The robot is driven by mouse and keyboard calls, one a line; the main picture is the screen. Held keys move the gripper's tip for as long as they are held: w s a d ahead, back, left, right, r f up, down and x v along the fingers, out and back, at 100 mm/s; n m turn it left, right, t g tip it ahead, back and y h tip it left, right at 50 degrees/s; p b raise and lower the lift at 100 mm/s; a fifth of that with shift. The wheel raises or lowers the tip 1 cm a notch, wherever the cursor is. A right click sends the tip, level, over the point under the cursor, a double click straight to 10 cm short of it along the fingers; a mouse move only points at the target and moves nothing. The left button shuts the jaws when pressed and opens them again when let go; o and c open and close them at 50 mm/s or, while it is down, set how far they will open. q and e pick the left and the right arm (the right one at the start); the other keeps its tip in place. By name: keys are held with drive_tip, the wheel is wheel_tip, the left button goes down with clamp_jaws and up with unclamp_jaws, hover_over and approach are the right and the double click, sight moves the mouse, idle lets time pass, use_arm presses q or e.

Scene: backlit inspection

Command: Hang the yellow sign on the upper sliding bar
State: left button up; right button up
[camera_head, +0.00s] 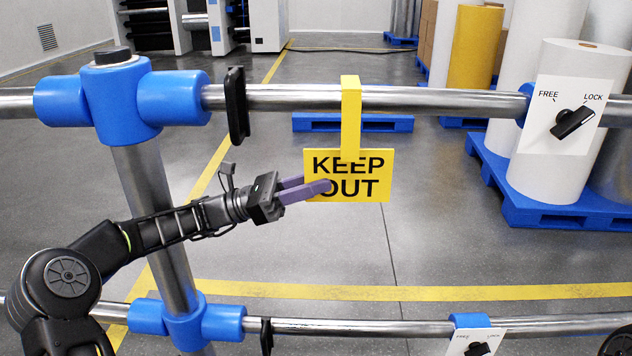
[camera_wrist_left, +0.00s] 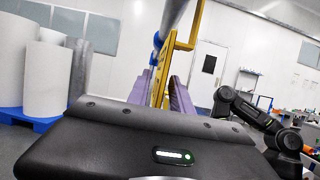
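The yellow KEEP OUT sign (camera_head: 375,170) is at the upper bar (camera_head: 440,99), its yellow strap crossing in front of the bar and its top edge showing above it. I cannot tell whether the bar bears its weight. My left gripper (camera_head: 308,186) has purple fingers at the sign's left edge, one in front and one behind. In the left wrist view the sign's yellow edge (camera_wrist_left: 158,84) fills the gap between the fingers, which look shut on it. My right arm (camera_wrist_left: 250,110) shows there, but its gripper does not.
A black oval plate (camera_head: 237,106) and a blue post joint (camera_head: 120,98) are left of the sign. A FREE/LOCK panel (camera_head: 556,115) is to the right. A lower bar (camera_head: 380,328) runs below. Pallets with white rolls (camera_head: 560,175) stand behind.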

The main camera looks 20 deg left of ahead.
use_arm(q)
drive_tip(key=shift+o, duration=0.2)
wheel_tip(320, 180, up, 10)
drive_tip(key=p, duration=0.2)
drive_tip(key=shift+p, duration=0.3)
